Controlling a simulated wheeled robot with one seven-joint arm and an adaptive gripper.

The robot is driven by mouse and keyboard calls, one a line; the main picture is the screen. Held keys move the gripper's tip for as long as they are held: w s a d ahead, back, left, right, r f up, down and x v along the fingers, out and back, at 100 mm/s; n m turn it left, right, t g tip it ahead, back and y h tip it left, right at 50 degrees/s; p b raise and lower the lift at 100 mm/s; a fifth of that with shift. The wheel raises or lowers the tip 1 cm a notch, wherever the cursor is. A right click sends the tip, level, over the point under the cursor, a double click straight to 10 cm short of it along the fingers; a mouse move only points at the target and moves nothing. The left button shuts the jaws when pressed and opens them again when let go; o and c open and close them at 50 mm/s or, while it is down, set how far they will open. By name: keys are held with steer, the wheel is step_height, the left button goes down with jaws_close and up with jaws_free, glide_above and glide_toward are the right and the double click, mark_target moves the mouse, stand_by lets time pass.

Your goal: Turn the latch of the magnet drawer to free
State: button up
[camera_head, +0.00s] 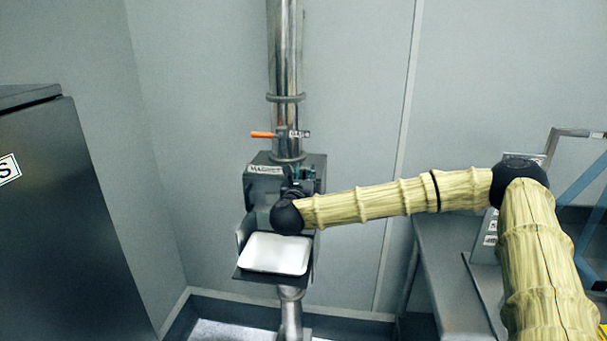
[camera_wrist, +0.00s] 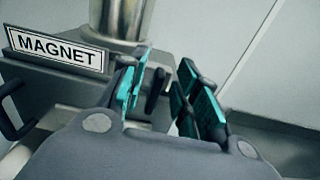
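The magnet housing (camera_head: 259,188) is a dark grey box on the steel pipe, with a MAGNET label (camera_wrist: 55,49) on its front. My gripper (camera_wrist: 168,88) is at the right part of this housing, its teal-padded fingers apart. In the head view my gripper (camera_head: 305,173) is small and partly hidden by my own wrist. A small black latch lever (camera_wrist: 155,91) shows between the fingers in the wrist view, closer to the left finger. A gap shows between it and the right finger. Whether it touches either pad is hard to tell.
A dark handle (camera_wrist: 12,112) sticks out at the left of the housing. An orange valve handle (camera_head: 262,135) is on the pipe (camera_head: 286,120) above. A white tray (camera_head: 275,254) sits below my wrist. A dark cabinet (camera_head: 70,220) stands left, and a grey bench (camera_head: 447,265) right.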

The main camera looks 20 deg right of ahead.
jaws_close()
steer(key=shift+f+n+b, duration=0.1)
steer(key=shift+n+b, duration=0.2)
steer(key=shift+b, duration=0.1)
steer(key=n+b, duration=0.1)
steer(key=n, duration=0.1)
steer(key=n+b, duration=0.2)
steer(key=n, duration=0.1)
steer(key=a+n+b, duration=0.1)
steer(key=n+b, duration=0.1)
steer(key=shift+w+a+f, duration=0.1)
steer(key=shift+w+f, duration=0.15)
steer(key=shift+w, duration=0.1)
steer(key=n, duration=0.3)
steer(key=f+n+b, duration=0.1)
steer(key=n, duration=0.3)
steer(key=n+b, duration=0.1)
steer(key=n, duration=0.2)
steer(key=shift+w+a+f, duration=0.2)
steer(key=shift+a+f, duration=0.15)
steer(key=shift+n, duration=0.3)
